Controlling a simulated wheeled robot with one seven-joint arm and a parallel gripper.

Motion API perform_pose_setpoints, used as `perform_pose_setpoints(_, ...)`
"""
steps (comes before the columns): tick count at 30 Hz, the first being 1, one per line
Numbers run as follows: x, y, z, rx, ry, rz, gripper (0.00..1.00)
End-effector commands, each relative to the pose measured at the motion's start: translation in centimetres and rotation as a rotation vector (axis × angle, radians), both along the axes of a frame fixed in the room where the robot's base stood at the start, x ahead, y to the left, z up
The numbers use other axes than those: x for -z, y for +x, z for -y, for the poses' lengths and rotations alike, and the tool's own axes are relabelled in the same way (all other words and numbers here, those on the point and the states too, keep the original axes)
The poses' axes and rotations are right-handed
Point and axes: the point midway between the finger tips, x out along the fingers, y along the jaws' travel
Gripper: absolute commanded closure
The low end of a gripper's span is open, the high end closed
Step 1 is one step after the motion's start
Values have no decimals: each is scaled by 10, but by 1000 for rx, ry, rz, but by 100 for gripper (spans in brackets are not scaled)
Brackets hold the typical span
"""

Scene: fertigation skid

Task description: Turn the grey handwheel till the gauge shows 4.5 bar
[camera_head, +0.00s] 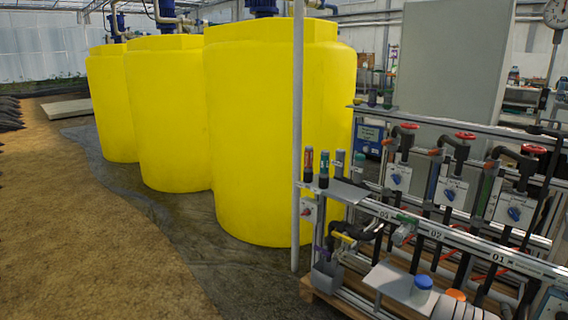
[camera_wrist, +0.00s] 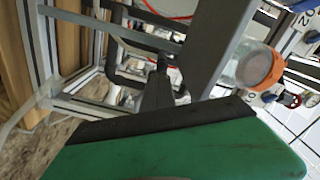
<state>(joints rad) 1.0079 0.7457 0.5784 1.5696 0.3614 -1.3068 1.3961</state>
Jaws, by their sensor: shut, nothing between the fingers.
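In the wrist view my gripper (camera_wrist: 161,66) shows as a dark, narrow shape beyond a large green surface with a black edge. It is shut and empty, among grey frame bars. I cannot tell that it touches anything. My gripper is not seen in the head view. A round white dial gauge (camera_head: 556,14) is at the top right corner of the head view, partly cut off. Its reading is too small to tell. I cannot pick out the grey handwheel for sure in either view.
The skid's metal frame (camera_head: 455,242) carries pipes and several valves, some with red handwheels (camera_head: 465,135). A clear cup with an orange rim (camera_wrist: 258,68) is right of my gripper. Several yellow tanks (camera_head: 270,130) stand at the left. The soil floor (camera_head: 85,230) is open.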

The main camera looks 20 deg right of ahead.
Motion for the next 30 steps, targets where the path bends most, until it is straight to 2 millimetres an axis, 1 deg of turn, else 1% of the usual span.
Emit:
perform_pose_setpoints(3,3,2,-1,-1,-1,0,100)
perform_pose_setpoints(11,1,3,-3,-1,1,1,100)
perform_pose_setpoints(16,5,-5,-20,-2,-1,1,100)
perform_pose_setpoints(18,0,-10,-29,-2,0,-1,100)
perform_pose_setpoints(24,-1,-21,-52,-2,-1,1,100)
perform_pose_setpoints(27,0,-24,-56,-1,0,1,100)
perform_pose_setpoints(30,1,-25,-56,0,0,1,100)
